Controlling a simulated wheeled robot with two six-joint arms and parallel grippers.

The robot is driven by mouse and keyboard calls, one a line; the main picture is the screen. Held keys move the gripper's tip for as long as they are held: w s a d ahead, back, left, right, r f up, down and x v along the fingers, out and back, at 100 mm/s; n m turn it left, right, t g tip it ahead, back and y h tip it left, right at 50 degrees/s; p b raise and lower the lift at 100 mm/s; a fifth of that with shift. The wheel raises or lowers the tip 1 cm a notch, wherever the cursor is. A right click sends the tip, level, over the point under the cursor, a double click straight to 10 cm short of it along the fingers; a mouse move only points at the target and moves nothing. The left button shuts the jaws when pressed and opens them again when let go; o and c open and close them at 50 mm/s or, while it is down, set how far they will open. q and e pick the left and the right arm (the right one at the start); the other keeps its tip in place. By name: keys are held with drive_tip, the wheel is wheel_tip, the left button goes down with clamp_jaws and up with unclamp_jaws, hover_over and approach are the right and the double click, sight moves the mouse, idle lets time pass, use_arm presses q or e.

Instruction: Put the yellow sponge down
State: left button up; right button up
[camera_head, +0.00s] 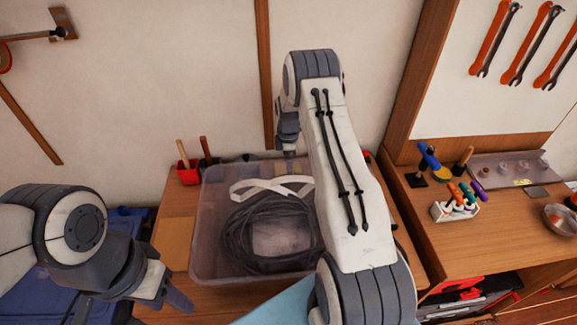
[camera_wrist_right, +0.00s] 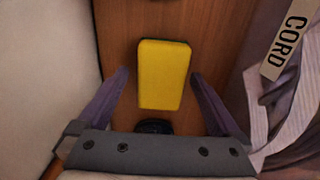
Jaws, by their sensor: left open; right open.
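The yellow sponge (camera_wrist_right: 164,75) lies on a brown wooden surface in the right wrist view. My right gripper (camera_wrist_right: 159,76) is open, with one purple finger on each side of the sponge and a visible gap to each. In the head view, my right arm hides most of that gripper, and I cannot make out the sponge. My left gripper (camera_head: 150,296) is open and empty at the lower left of the head view, in front of the bench.
A clear bin (camera_head: 205,220) with coiled dark cable (camera_head: 238,240) stands on the bench. Its label reading CORD (camera_wrist_right: 287,45) is right of the sponge in the wrist view; a pale wall (camera_wrist_right: 45,70) is left. A red pot (camera_head: 188,175) stands behind the bin's left corner.

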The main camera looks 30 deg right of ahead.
wheel_tip(320, 180, up, 11)
drive_tip(key=p, duration=0.6)
drive_tip(key=s+a+r+m, duration=0.1)
drive_tip(key=s+a+r, duration=0.2)
drive_tip(key=a+r, duration=0.35)
drive_tip(key=s+a+r, duration=0.3)
drive_tip(key=a, duration=0.7)
drive_tip(key=s+a+r+m, duration=0.1)
drive_tip(key=s+a+r, duration=0.2)
drive_tip(key=a+r, duration=0.35)
drive_tip(key=s+a+r+m, duration=0.1)
drive_tip(key=s+a, duration=0.2)
drive_tip(key=s, duration=0.5)
drive_tip(key=s+a+r+m, duration=0.1)
drive_tip(key=s+a, duration=0.2)
drive_tip(key=s, duration=0.6)
drive_tip(key=s+a+r+m+y, duration=0.1)
drive_tip(key=s+a, duration=0.2)
drive_tip(key=s, duration=0.5)
drive_tip(key=shift+s+a+r+m, duration=0.15)
drive_tip(key=shift+s+a+m, duration=0.05)
drive_tip(key=shift+s+m, duration=0.1)
